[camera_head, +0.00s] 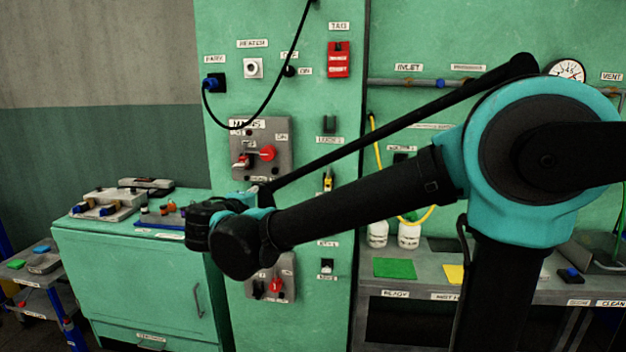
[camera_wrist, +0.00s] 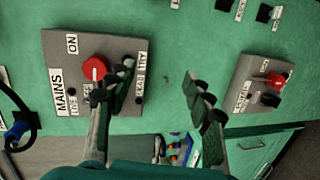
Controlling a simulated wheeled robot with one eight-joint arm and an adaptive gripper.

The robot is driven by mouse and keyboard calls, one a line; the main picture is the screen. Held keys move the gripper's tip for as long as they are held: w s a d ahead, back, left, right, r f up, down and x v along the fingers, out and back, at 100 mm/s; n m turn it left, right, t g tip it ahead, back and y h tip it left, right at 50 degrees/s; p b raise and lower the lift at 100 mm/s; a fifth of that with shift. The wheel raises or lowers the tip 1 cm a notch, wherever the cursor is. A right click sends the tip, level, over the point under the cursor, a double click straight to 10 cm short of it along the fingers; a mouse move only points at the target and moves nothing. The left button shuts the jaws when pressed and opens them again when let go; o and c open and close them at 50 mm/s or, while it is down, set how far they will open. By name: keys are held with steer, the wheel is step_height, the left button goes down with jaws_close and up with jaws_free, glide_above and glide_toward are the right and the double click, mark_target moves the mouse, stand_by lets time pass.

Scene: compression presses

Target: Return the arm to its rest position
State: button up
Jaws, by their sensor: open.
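My arm reaches leftward across the head view, with its wrist (camera_head: 228,235) bent in front of the green cabinet and bench. In the wrist view my gripper (camera_wrist: 163,92) is open, its two dark fingers well apart with nothing between them but green panel. The left finger covers part of the grey MAINS box (camera_wrist: 58,55) with its red knob (camera_wrist: 95,68); I cannot tell whether it touches. The MAINS box also shows in the head view (camera_head: 278,170), above and right of the wrist. The fingers are mostly hidden behind the wrist there.
A lower grey switch box shows beside my wrist (camera_head: 287,262) and at the right of the wrist view (camera_wrist: 242,95). A black cable (camera_head: 268,100) hangs before the cabinet. The bench (camera_head: 130,262) with small parts stands left; a grey worktop (camera_head: 440,280) lies right, under my arm.

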steer(key=d+f+m+g, duration=0.25)
steer(key=d+f, duration=0.35)
steer(key=d, duration=0.3)
steer(key=d+f+m+g+h, duration=0.1)
steer(key=d+f+m+g, duration=0.15)
steer(key=d+f, duration=0.5)
steer(key=d+f+m+g, duration=0.2)
steer(key=d+f+g, duration=0.15)
steer(key=d, duration=0.65)
steer(key=s+d+f+m+g+y, duration=0.1)
steer(key=s+d+f+m+y, duration=0.1)
steer(key=s+d+f+m, duration=0.2)
steer(key=s+d+f+m+g+y, duration=0.1)
steer(key=s+d+f+m, duration=0.3)
steer(key=s+f, duration=0.5)
steer(key=shift+s+d+y, duration=0.8)
steer(key=shift+s, duration=0.35)
